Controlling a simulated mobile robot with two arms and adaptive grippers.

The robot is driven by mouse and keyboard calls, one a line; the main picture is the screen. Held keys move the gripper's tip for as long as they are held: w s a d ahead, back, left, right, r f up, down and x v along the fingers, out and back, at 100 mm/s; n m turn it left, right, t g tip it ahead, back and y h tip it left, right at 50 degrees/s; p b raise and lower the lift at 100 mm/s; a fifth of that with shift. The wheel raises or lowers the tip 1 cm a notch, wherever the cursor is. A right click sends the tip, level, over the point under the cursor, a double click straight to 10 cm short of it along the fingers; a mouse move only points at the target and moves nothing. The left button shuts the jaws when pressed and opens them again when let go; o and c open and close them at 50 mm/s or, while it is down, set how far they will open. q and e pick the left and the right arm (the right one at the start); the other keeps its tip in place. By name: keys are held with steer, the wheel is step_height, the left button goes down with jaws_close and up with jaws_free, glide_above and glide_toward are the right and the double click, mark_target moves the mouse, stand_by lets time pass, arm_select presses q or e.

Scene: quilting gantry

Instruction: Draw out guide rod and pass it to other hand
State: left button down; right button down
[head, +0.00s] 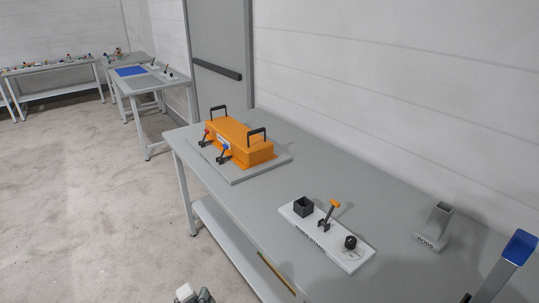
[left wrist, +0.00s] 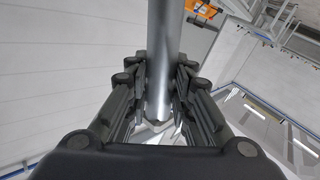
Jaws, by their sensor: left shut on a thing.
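The guide rod, a plain grey metal cylinder (left wrist: 163,55), runs from the top edge of the left wrist view down between the dark fingers of my left gripper (left wrist: 158,100). The gripper is shut on the rod, with fingers on both sides of it. In the head view only a small part of my left gripper (head: 195,295) shows at the bottom edge, and I cannot make out the rod there. A grey holder marked RODS (head: 433,228) stands on the table at the right, with an open top. My right gripper is not in view.
The grey table (head: 340,180) carries an orange box with two black handles (head: 240,141) on a grey plate. A white board (head: 330,237) holds a black cup, an orange-tipped lever and a black knob. A blue-topped grey post (head: 518,248) rises at the right edge.

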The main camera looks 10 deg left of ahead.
arm_select(q)
steer(key=shift+r, duration=0.15)
